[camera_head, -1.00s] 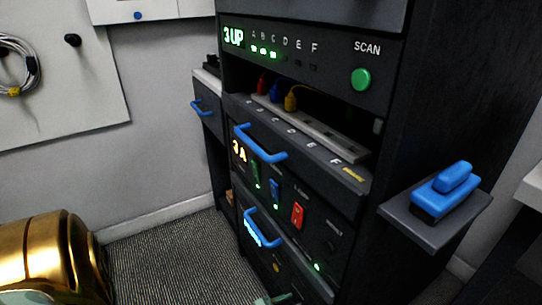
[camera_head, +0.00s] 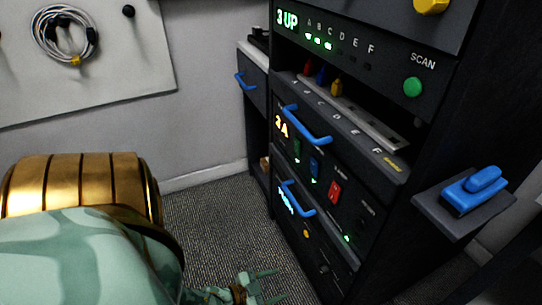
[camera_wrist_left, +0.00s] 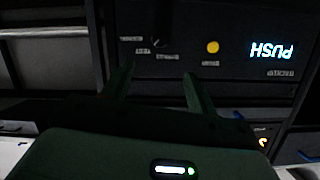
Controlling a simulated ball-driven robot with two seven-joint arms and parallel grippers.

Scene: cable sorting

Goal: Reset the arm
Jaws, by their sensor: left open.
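My left arm, gold and pale green, comes in at the lower left of the head view. My left gripper (camera_head: 262,286) is open and empty at the bottom of the head view, low in front of the rack (camera_head: 393,202). In the left wrist view its two fingers (camera_wrist_left: 158,88) are spread apart with nothing between them. Past them is a dark panel (camera_wrist_left: 228,82) with a yellow button (camera_wrist_left: 212,47) and a lit PUSH label, seen upside down. My right gripper is not in view.
The rack has blue drawer handles (camera_head: 306,125) on its front and a green SCAN button (camera_head: 412,87). A shelf with a blue handled block (camera_head: 474,190) juts out at right. A coiled cable (camera_head: 63,36) hangs on the wall panel. Carpet (camera_head: 215,228) is clear left of the rack.

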